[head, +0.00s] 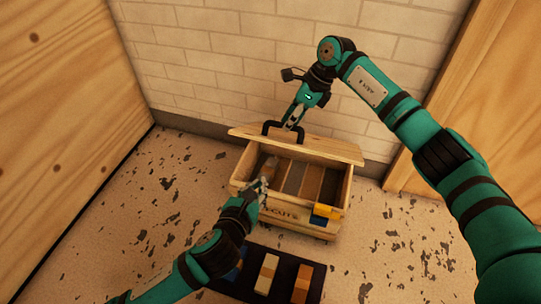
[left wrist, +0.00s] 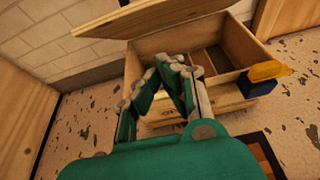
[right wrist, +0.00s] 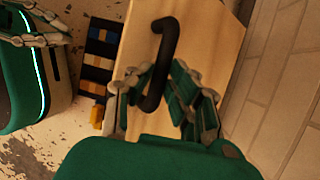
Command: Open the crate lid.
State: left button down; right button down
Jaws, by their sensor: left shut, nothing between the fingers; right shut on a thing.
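The wooden crate (head: 338,190) stands on the floor near the wall, and its inside is open to view. Its pale wooden lid (head: 335,150) is raised and stands tilted along the back edge; it also shows in the left wrist view (left wrist: 150,18). My right gripper (head: 290,124) is shut on the lid's black handle (head: 267,130); the right wrist view shows the handle (right wrist: 157,45) between the fingers. My left gripper (head: 264,184) is shut and empty at the crate's front left side. Its arm hides part of the crate front. In the left wrist view its fingertips (left wrist: 172,62) meet before the crate.
A yellow and blue thing (head: 326,211) is at the crate's front right corner. A dark mat (head: 285,276) with a cream block (head: 267,273) and an orange block (head: 302,283) lies in front. Wooden panels flank both sides; speckled floor is free left and right.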

jog(key=shift+w+d+f, duration=0.1)
jog(key=shift+d+f, duration=0.15)
jog(key=shift+f, duration=0.1)
pick_arm(q)
jog(key=w+d, duration=0.4)
jog(key=w, duration=0.5)
jog(key=shift+w, duration=0.2)
jog(key=shift+r, duration=0.15)
